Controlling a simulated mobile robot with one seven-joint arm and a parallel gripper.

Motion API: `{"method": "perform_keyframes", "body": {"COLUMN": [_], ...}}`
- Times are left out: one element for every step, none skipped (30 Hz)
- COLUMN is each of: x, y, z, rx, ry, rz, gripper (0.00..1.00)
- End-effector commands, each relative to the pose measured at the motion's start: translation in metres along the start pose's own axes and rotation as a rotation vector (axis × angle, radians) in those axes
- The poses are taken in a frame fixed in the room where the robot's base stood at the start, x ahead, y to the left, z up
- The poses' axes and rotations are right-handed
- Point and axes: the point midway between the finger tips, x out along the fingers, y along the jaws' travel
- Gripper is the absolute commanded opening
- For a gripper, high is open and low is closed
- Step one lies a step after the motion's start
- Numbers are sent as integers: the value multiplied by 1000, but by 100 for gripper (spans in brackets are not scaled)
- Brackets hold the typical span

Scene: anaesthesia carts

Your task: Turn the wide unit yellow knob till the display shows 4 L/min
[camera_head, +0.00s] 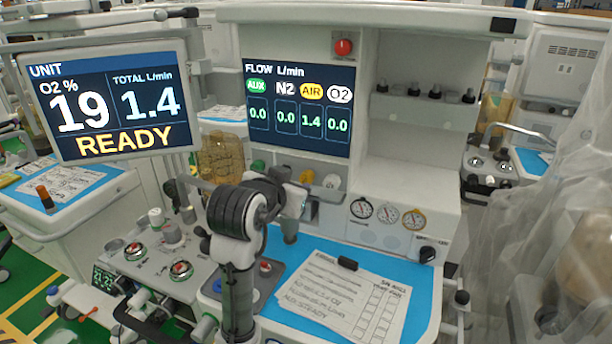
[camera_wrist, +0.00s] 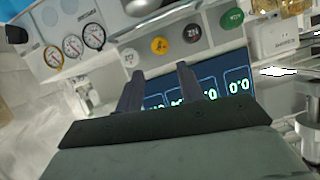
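The yellow knob (camera_wrist: 160,45) sits in a row on the wide unit, between a white knob (camera_wrist: 130,57) and a black knob (camera_wrist: 193,33), with a green knob (camera_wrist: 232,19) beyond. In the head view, the yellow knob (camera_head: 306,175) shows just above my arm's end. My gripper (camera_wrist: 158,72) is open and empty, its two fingers spread and pointing towards the yellow knob, apparently short of it. The flow display (camera_head: 300,108) reads AUX 0.0, N2 0.0, AIR 1.4, O2 0.0. The UNIT display (camera_head: 108,100) shows O2 19 %, total 1.4 L/min and READY.
Three gauges (camera_head: 387,215) are right of the knobs. A paper sheet (camera_head: 343,297) with a black object (camera_head: 347,263) lies on the blue worktop (camera_head: 425,290) below. A red button (camera_head: 343,47) is above the display. Clear plastic sheeting (camera_head: 545,230) hangs at right.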

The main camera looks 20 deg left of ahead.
Motion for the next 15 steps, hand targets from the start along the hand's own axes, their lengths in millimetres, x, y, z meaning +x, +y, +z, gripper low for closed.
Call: {"method": "perform_keyframes", "body": {"x": [11, 18, 27, 33, 40, 48, 54, 60, 68, 73, 78, 84, 88, 91, 95], "y": [0, 0, 0, 0, 0, 0, 0, 0, 0, 0, 0, 0, 0, 0, 0], "z": [-2, -1, -1, -2, -2, -2, -1, -2, -2, -2, -1, -2, -2, -1, -1], "rx": [-2, -2, -2, -3, -2, -1, 0, 0, 0, 0, -1, 0, 0, 0, 1], "ry": [-4, -4, -5, -4, -4, -4, -5, -3, -4, -3, -3, -3, -3, -2, -2], "rz": [4, 4, 3, 3, 3, 2, 2, 2, 1, 1, 1, 1, 1, 1, 0], "gripper": [38, 38, 38, 38, 38, 38, 38, 38, 38, 38, 38, 38, 38, 38, 38]}}
